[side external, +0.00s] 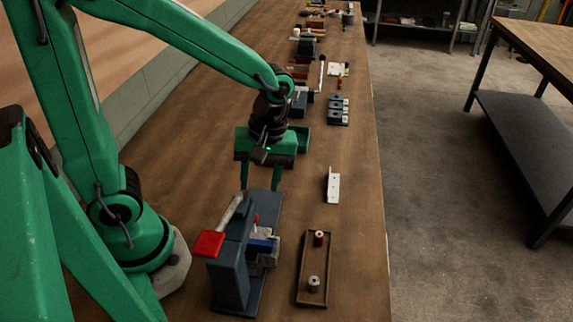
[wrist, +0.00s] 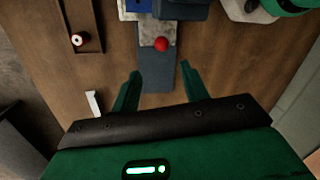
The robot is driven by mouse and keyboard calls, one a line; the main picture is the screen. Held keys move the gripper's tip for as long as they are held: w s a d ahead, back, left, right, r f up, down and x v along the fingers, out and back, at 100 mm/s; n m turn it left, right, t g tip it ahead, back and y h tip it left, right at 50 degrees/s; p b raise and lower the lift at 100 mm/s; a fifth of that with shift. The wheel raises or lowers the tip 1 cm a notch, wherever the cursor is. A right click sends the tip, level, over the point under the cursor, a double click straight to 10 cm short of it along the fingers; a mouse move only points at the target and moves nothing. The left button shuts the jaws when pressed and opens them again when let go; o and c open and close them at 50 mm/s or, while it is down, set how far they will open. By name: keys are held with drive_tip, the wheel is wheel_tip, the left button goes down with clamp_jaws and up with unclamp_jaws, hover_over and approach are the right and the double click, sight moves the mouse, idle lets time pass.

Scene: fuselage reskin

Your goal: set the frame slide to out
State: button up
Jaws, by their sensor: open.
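A dark blue-grey fixture (side external: 228,275) with a long base plate stands on the bench. A small red ball knob (side external: 256,218) sits on it; it also shows in the wrist view (wrist: 160,44), on a light grey metal piece (wrist: 150,30) over the dark base plate (wrist: 158,76). I take this knobbed piece for the frame slide; its in or out position is unclear. My gripper (side external: 260,184) points down above the plate's far end. Its fingers are apart and empty. In the wrist view the gripper (wrist: 161,73) has the knob ahead, between the finger lines, not touching.
The fixture also carries a red-ended lever (side external: 209,243) and a blue block (side external: 262,245). A brown tray (side external: 301,270) with two small spools lies to its right. A white angle bracket (side external: 332,185) lies farther back.

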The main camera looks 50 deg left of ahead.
drive_tip(key=shift+s+d+f+n+g, duration=0.1)
drive_tip(key=shift+d+f+n+g, duration=0.25)
drive_tip(key=shift+f+n, duration=0.35)
drive_tip(key=shift+d+f+n+g, duration=0.2)
drive_tip(key=shift+f+n+g, duration=0.15)
drive_tip(key=shift+f+n, duration=0.35)
drive_tip(key=shift+f, duration=0.15)
drive_tip(key=shift+a+x, duration=0.15)
drive_tip(key=shift+x, duration=1.75)
drive_tip(key=shift+a+x, duration=0.1)
drive_tip(key=shift+x, duration=1.8)
clamp_jaws()
